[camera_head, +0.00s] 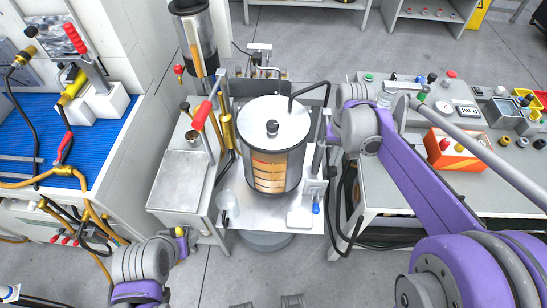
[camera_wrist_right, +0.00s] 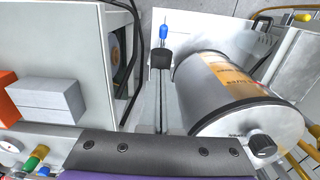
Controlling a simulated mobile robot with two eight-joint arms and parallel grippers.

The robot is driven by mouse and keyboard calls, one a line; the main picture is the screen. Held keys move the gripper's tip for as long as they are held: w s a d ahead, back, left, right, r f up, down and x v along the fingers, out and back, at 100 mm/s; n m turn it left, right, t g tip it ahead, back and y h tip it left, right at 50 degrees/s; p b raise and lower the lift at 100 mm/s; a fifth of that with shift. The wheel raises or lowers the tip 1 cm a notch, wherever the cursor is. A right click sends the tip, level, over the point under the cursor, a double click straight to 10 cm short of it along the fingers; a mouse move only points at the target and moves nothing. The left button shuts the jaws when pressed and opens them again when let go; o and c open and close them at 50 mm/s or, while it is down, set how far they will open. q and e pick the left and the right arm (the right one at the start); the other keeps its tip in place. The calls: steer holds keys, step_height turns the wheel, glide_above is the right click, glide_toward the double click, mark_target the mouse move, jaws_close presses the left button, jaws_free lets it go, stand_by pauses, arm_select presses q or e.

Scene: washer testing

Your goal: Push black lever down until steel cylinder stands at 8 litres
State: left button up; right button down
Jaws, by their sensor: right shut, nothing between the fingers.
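The steel cylinder (camera_head: 272,115) stands upright on a metal stand, with a black knob on its lid and an amber scale window (camera_head: 270,172) facing me. The scale figures are too small to read. The cylinder also shows in the right wrist view (camera_wrist_right: 225,95). There a black block (camera_wrist_right: 161,58), perhaps the black lever, sits beside it on a thin rod. My right gripper (camera_head: 328,125) is shut and empty, close to the right of the cylinder; contact with the lever cannot be told. My left wrist is at the lower left, its fingers unclear.
A blue-tipped tap (camera_head: 316,208) is at the stand's front right. A red-handled lever (camera_head: 202,115) rises left of the cylinder. A grey workbench (camera_head: 400,195) with an orange box (camera_head: 452,148) stands right. A blue-topped bench (camera_head: 45,125) stands left.

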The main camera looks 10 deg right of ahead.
arm_select(q)
step_height(320, 180, down, 6)
steer(key=s+b, duration=0.1)
steer(key=b, duration=0.4)
arm_select(e)
step_height(320, 180, down, 8)
steer(key=shift+f, duration=0.2)
step_height(320, 180, up, 12)
steer(key=p, duration=0.7)
steer(key=shift+w+r+p, duration=0.15)
steer(key=shift+r+p, duration=0.1)
steer(key=shift+p, duration=0.15)
arm_select(q)
step_height(320, 180, up, 9)
steer(key=w, duration=0.2)
arm_select(e)
steer(key=shift+f, duration=0.1)
steer(key=s+a+f+n+t, duration=0.1)
steer(key=s+a+t, duration=0.1)
steer(key=s, duration=0.5)
steer(key=s+a+f+n+t, duration=0.1)
steer(key=s+a+t, duration=0.2)
steer(key=s, duration=0.5)
steer(key=shift+a+f+n+t, duration=0.3)
steer(key=shift+a+f, duration=0.05)
steer(key=shift+a, duration=0.55)
